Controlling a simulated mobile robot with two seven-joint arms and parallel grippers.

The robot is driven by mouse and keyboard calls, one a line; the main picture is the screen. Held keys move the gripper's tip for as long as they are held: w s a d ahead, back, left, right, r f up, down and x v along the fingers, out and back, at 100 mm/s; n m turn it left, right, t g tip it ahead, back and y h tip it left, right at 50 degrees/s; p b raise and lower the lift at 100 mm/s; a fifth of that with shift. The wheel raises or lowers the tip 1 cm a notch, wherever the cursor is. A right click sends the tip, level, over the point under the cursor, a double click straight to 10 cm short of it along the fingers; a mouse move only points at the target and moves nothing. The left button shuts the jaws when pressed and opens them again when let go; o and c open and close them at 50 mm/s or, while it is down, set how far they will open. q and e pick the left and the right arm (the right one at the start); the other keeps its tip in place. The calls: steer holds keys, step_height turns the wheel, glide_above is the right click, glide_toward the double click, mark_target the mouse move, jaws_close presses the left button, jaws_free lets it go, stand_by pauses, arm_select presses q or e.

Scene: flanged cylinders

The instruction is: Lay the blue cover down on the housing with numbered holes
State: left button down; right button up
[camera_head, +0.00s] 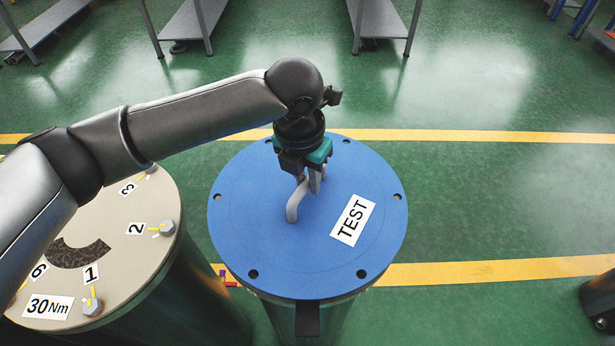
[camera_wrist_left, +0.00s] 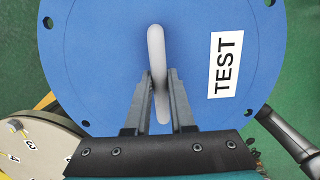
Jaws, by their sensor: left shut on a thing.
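The blue cover (camera_head: 260,225) is a round disc with small holes near its edge, a grey bar handle and a white TEST label (camera_head: 353,220). It looks about level over a dark cylinder with a pale rim. I cannot tell whether it rests on that rim or hangs just above. My left gripper (camera_head: 306,182) is shut on the cover's handle (camera_head: 293,207). In the left wrist view, the fingers (camera_wrist_left: 161,85) stand on both sides of the handle (camera_wrist_left: 155,45). Any numbered holes under the cover are hidden. My right gripper is out of view.
A beige-topped cylinder (camera_head: 125,215) with numbered bolts and a 30Nm label stands close on the left, partly behind my arm. Small coloured items (camera_head: 226,278) lie on the green floor between the cylinders. Grey benches (camera_head: 380,18) stand at the back. The floor at right is mostly clear.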

mark_target(306, 182)
arm_select(q)
steer(key=shift+f+b, duration=0.35)
steer(key=shift+f, duration=0.45)
stand_by(0.9)
steer(key=c, duration=0.7)
jaws_free()
steer(key=shift+s+f, duration=0.1)
steer(key=shift+f, duration=0.1)
steer(key=shift+s+a+r+p, duration=0.1)
steer(key=shift+r+p, duration=0.3)
steer(key=shift+r, duration=0.95)
steer(key=shift+s+a+r, duration=0.1)
steer(key=shift+s+r, duration=0.05)
steer(key=shift+r, duration=1)
steer(key=shift+s+a+r, duration=0.1)
steer(key=shift+s+r, duration=0.05)
steer(key=shift+r, duration=0.95)
steer(key=shift+s+f, duration=0.1)
